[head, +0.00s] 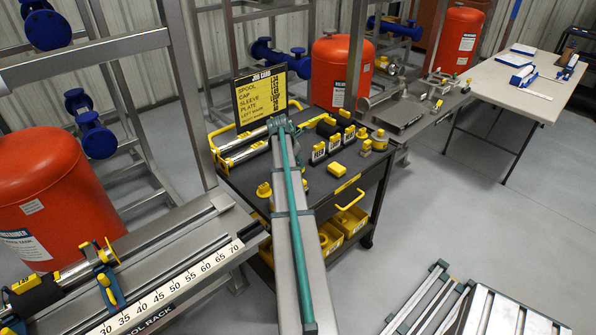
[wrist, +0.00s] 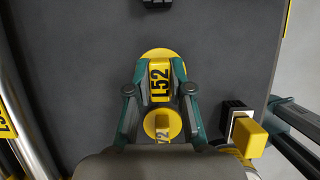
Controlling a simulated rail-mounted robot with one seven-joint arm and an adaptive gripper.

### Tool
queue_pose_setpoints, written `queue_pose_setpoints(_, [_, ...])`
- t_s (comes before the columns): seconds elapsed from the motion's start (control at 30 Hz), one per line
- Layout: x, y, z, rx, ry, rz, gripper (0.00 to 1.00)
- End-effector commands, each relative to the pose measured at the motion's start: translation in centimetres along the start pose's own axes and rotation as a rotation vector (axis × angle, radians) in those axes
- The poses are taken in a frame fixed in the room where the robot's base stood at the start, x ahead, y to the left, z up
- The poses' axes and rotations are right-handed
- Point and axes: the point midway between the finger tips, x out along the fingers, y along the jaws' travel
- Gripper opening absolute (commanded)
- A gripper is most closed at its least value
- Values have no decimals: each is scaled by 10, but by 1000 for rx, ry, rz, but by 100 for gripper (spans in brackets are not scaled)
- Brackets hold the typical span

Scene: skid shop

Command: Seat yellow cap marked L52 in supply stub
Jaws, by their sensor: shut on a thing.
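In the wrist view the yellow cap marked L52 (wrist: 159,80) sits between the two fingers of my gripper (wrist: 159,90), which is shut on its upright tab. Its round yellow rim shows beyond the fingertips, over the dark cart top. I cannot tell whether it touches the surface. In the head view my gripper (head: 279,124) is at the cart's far side, near the job card; the cap is hidden there by my arm. I cannot make out the supply stub in either view.
Another yellow cap (wrist: 157,125) shows close to my gripper. A black block with a yellow top (wrist: 250,137) stands at right. The cart (head: 300,193) carries several black and yellow parts beside my arm. The job card (head: 262,97) stands behind. Red tanks (head: 342,70) stand beyond.

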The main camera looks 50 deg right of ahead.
Motion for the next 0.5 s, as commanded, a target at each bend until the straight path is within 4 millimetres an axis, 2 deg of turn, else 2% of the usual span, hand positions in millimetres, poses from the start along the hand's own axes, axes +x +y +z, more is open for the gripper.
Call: queue_pose_setpoints(0.5, [-28,0,12,0,-1,1,0])
